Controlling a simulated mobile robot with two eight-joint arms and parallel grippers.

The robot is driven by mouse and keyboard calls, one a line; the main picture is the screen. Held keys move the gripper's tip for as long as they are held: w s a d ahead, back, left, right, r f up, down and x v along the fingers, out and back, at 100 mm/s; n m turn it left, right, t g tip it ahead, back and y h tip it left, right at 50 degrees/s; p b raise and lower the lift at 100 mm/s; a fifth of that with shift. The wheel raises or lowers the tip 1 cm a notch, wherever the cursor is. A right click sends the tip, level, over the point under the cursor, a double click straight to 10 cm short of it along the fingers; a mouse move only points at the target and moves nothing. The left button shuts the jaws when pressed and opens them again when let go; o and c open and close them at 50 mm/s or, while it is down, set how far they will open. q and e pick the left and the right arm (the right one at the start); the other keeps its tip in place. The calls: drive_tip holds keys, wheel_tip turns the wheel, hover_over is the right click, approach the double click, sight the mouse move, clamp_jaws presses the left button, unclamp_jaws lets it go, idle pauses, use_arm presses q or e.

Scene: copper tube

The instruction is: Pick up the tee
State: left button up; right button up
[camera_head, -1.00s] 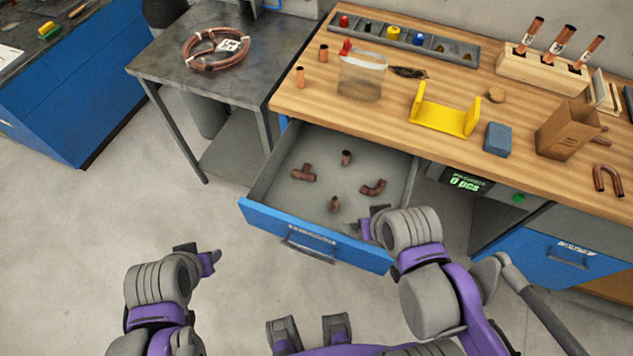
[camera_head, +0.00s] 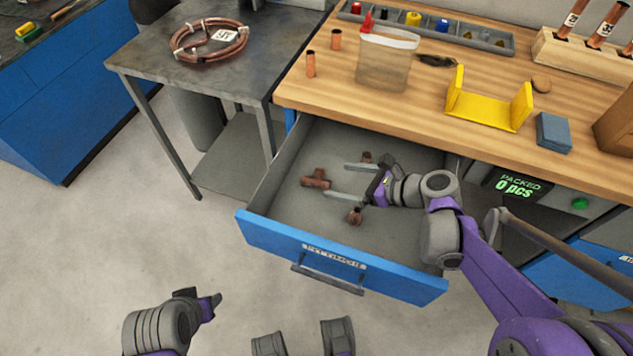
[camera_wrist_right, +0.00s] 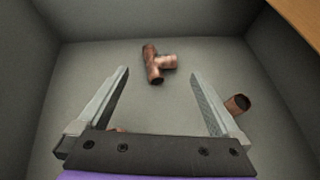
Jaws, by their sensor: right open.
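The copper tee (camera_head: 316,178) lies in the open drawer, towards its left side. In the right wrist view the tee (camera_wrist_right: 154,66) lies ahead, around the level of the fingertips and between their lines. My right gripper (camera_head: 336,181) reaches into the drawer from the right, open and empty, its two fingers pointing at the tee. In the right wrist view the right gripper (camera_wrist_right: 160,74) shows its fingers spread wide, with no visible grip on anything. My left gripper (camera_head: 208,302) is outside the drawer at the lower left, and its jaws are unclear.
A copper fitting (camera_head: 354,216) lies nearer the drawer front, and another (camera_head: 365,158) is beside the far finger. The drawer's walls (camera_head: 272,172) surround the gripper. The wooden bench top (camera_head: 430,105) overhangs behind, carrying a yellow bracket (camera_head: 488,108) and a clear bag (camera_head: 386,65).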

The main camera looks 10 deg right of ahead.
sight(321, 179)
drive_tip(key=b+x, duration=0.1)
drive_tip(key=x, duration=0.6)
drive_tip(key=shift+s+d+f+b, duration=0.1)
drive_tip(key=shift+f+b, duration=0.15)
drive_tip(key=shift+b, duration=0.1)
drive_tip(key=c, duration=1.4)
